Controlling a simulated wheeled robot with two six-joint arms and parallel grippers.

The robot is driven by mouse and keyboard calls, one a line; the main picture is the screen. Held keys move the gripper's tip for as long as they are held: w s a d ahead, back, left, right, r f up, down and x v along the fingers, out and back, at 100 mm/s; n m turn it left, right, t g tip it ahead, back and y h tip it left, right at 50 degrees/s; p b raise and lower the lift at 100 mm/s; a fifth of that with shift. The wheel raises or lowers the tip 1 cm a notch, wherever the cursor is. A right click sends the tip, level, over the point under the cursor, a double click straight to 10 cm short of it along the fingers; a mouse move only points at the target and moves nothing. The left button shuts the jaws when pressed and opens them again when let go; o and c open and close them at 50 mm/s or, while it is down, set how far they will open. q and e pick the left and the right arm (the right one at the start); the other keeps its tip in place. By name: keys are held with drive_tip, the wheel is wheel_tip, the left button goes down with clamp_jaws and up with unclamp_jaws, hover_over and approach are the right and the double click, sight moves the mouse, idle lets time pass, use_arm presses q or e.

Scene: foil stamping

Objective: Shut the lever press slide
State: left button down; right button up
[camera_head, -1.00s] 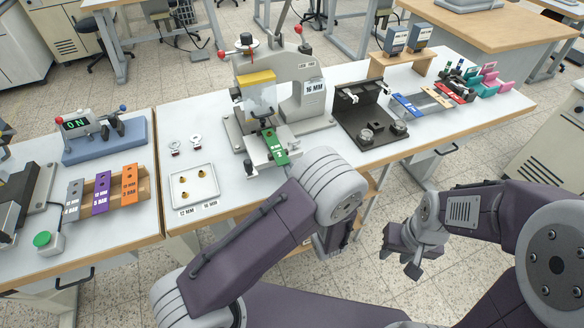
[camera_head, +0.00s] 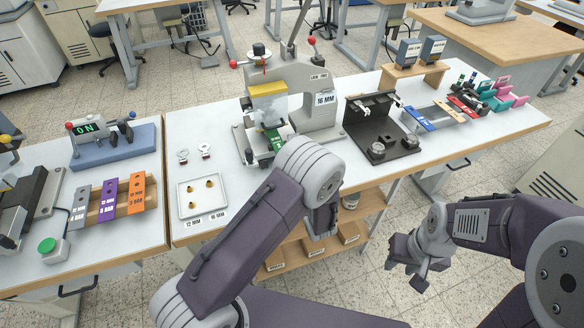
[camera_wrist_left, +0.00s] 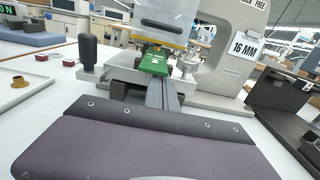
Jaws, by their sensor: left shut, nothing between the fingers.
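The lever press (camera_head: 312,118) stands on the middle table, with a "16 MM" label on its body. Its slide carries a green plate (camera_head: 279,137) under the clear guard, partly hidden by my left arm in the head view. In the left wrist view the green plate (camera_wrist_left: 155,62) sits at the front of the press, with a black knob (camera_wrist_left: 87,52) to its left. My left gripper (camera_wrist_left: 158,80) is shut and empty, its tips close in front of the green plate; contact cannot be told. My right gripper (camera_head: 407,272) is open and empty, off the table front.
A white tray (camera_head: 202,207) with small brass pieces lies left of the press. A black fixture (camera_head: 383,140) stands to its right. Coloured blocks on a wooden rack (camera_head: 108,207) are on the left table. A shelf (camera_head: 330,245) is below the middle table.

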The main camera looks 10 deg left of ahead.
sight(280, 141)
use_arm(q)
drive_tip(key=x, duration=0.6)
drive_tip(key=shift+b, duration=0.4)
drive_tip(key=shift+w+a+r, duration=0.1)
drive_tip(key=shift+r, duration=0.25)
use_arm(e)
drive_tip(key=shift+s+d+f, duration=0.2)
drive_tip(key=shift+s+f, duration=0.1)
drive_tip(key=shift+f, duration=0.15)
use_arm(q)
drive_tip(key=shift+r, duration=0.1)
